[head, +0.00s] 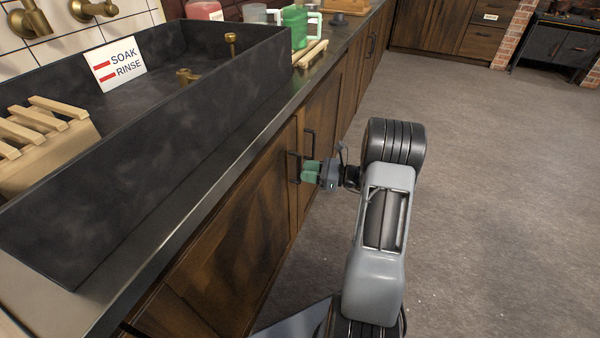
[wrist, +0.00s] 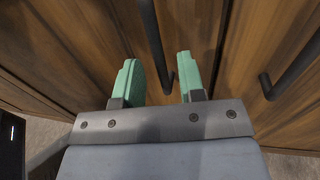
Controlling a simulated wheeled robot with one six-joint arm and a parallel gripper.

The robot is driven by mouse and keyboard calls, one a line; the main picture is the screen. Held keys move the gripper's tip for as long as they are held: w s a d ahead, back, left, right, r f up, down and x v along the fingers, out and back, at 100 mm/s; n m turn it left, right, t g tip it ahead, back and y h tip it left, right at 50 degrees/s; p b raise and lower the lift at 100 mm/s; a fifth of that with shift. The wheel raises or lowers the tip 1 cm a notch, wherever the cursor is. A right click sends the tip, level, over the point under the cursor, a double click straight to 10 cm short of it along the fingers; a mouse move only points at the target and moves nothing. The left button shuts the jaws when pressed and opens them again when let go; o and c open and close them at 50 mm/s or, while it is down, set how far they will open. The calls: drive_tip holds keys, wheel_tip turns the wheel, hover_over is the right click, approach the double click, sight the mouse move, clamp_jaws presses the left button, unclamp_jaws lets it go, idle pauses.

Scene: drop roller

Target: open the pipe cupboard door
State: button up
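The wooden cupboard doors sit below the sink counter, a left door (head: 235,245) and a right door (head: 322,112), meeting at a seam; both look shut. I cannot tell by label which is the pipe cupboard door. The left door's black bar handle (head: 293,168) is at my gripper (head: 311,171). In the wrist view the green fingers of my gripper (wrist: 161,80) are open, with this handle (wrist: 153,42) between them and gaps visible beside it. The right door's handle (head: 309,143) stands just beyond; it also shows in the wrist view (wrist: 292,72).
A dark stone sink (head: 150,155) with a "SOAK RINSE" sign (head: 116,64) tops the counter. A wooden rack (head: 45,150), a green jug (head: 295,28) and wooden slats (head: 311,54) stand around it. The grey floor (head: 480,180) to the right is clear.

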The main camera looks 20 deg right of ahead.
sight(299, 181)
drive_tip(key=shift+x, duration=1.55)
clamp_jaws()
drive_tip(key=shift+d, duration=0.1)
